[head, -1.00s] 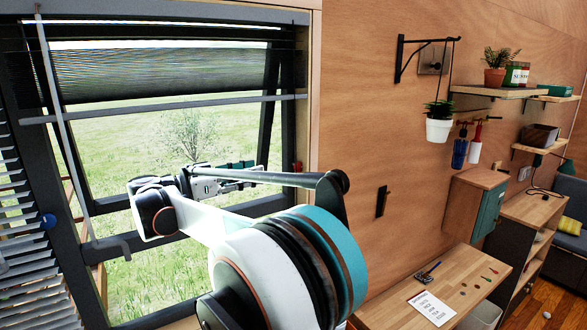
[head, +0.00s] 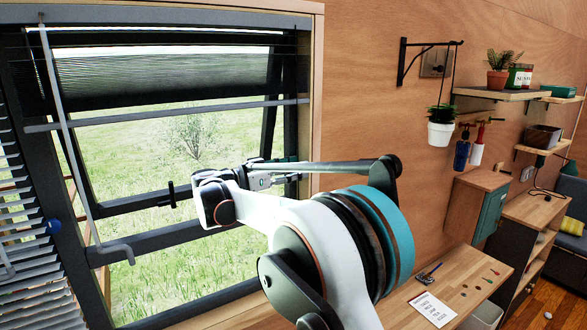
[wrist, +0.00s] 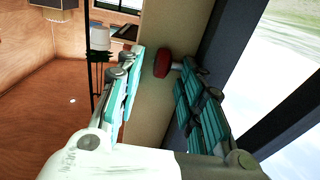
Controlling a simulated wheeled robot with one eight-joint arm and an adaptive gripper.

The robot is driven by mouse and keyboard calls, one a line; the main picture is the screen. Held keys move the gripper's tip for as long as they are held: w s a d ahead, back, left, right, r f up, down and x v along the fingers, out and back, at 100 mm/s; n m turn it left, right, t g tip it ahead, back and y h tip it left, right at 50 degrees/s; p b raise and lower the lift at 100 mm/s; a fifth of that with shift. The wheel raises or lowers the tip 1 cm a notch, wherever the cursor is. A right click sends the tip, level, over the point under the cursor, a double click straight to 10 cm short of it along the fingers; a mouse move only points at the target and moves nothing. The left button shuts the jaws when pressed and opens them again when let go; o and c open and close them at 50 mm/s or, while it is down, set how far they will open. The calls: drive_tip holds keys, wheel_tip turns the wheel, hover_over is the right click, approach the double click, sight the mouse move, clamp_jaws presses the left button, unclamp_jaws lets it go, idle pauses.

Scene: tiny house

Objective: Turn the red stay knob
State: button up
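The red stay knob (wrist: 163,60) shows in the wrist view at the edge of the window frame. My gripper (wrist: 165,66) is open, with one teal-padded finger on each side of the knob in the picture. The knob appears between or just beyond the fingertips, and I see no clear contact. In the head view my gripper (head: 284,172) is at the right side of the window frame, mostly covered by my arm. The red knob is hidden there.
The tilted window (head: 190,130) has a horizontal bar across it and a hanging crank rod (head: 70,140). A blue knob (head: 53,226) sits on the left frame. The wooden wall (head: 360,110) is on the right, above a desk (head: 465,270) with paper and small items.

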drive_tip(key=shift+c, duration=0.6)
clamp_jaws()
drive_tip(key=shift+w+d+r+g+y+p, duration=0.15)
drive_tip(key=shift+g+y+p, duration=0.25)
drive_tip(key=shift+y, duration=0.25)
drive_tip(key=shift+s+r+g+y+p, duration=0.15)
drive_tip(key=shift+g+y+p, duration=0.25)
drive_tip(key=shift+y, duration=0.25)
drive_tip(key=shift+w, duration=0.1)
drive_tip(key=shift+o, duration=0.6)
unclamp_jaws()
